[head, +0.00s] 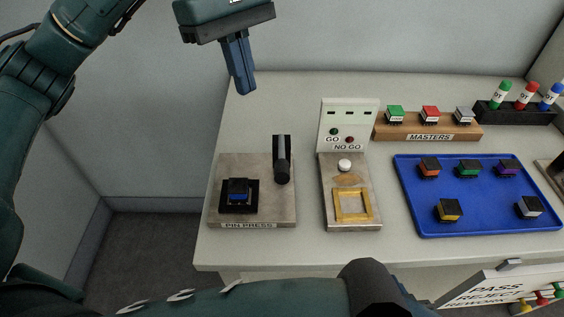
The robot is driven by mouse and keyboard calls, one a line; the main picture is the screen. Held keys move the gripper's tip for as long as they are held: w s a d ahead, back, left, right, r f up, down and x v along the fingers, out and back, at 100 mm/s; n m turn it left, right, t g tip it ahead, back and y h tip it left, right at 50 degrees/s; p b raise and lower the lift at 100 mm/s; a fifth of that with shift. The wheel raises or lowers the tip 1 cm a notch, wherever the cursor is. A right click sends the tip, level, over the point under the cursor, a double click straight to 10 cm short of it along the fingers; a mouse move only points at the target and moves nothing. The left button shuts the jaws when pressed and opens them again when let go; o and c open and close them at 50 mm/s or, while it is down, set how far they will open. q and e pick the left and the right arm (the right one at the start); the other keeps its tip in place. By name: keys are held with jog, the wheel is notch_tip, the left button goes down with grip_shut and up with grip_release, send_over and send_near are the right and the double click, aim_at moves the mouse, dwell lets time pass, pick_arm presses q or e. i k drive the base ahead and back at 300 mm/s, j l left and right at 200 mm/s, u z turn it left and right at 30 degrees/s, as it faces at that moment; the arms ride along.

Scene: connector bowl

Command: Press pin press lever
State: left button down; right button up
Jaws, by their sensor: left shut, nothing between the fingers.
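The pin press (258,203) is a grey base plate at the left of the table, labelled PIN PRESS. Its black lever (282,160) stands at the back right of the plate, with the handle upright. A black and blue connector (238,191) sits in the black nest at the plate's left. My left gripper (244,90) is shut and empty, pointing down above the table's back left, behind and above the press and clear of the lever. My right arm crosses the bottom of the view; its gripper fingers cannot be made out.
A GO/NO GO tester (351,218) stands right of the press. A blue tray (482,225) holds several connectors. Behind it are a MASTERS block (428,133) and a black marker holder (515,114). A PASS/REJECT/REWORK sign (489,289) is at the front right. The table's back left is clear.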

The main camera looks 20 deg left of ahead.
aim_at(282, 176)
jog(key=k+l, duration=0.8)
jog(key=l, duration=0.15)
